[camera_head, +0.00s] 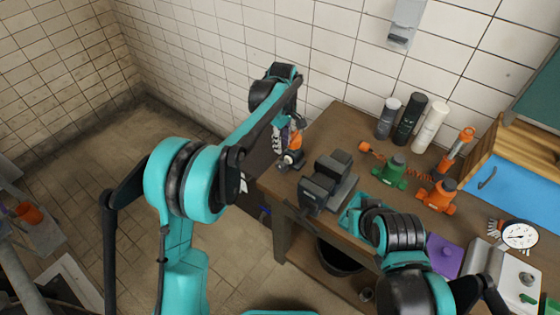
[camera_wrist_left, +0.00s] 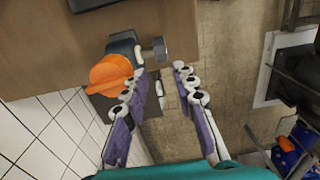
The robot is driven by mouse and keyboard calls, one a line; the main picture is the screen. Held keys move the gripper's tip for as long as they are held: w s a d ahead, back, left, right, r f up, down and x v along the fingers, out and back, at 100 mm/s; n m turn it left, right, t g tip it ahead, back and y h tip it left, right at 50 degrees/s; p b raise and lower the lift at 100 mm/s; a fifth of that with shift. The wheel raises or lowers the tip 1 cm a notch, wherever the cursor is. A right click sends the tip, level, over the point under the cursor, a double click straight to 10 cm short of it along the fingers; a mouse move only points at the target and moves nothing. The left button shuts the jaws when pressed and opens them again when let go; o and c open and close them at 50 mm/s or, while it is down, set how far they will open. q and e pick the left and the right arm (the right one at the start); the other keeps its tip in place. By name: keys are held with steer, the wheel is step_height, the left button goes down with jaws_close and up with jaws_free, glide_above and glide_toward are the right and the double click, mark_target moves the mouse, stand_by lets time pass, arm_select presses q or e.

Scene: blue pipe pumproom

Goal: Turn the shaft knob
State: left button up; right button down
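A small dark fitting stands at the table's near left corner. It has an orange knob (camera_head: 296,141) and a short grey shaft with a rounded end. In the left wrist view the orange knob (camera_wrist_left: 110,72) is beside my left finger, and the grey shaft (camera_wrist_left: 155,50) lies just beyond the fingertips. My left gripper (camera_head: 283,136) is beside the fitting, partly hidden by its own arm. In the left wrist view its fingers (camera_wrist_left: 158,73) are apart with nothing between them. I cannot tell whether the left finger touches the knob. My right gripper is not visible.
A dark vise (camera_head: 328,182) stands on the table (camera_head: 335,125) right of the fitting. Several bottles, a green jack (camera_head: 391,172), an orange jack (camera_head: 437,195) and a gauge (camera_head: 519,235) stand farther right. Floor (camera_head: 120,150) left of the table is clear.

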mark_target(282, 163)
arm_select(q)
step_height(282, 163, down, 11)
steer(key=shift+f+b, duration=0.2)
steer(key=shift+b, duration=1.05)
jaws_close()
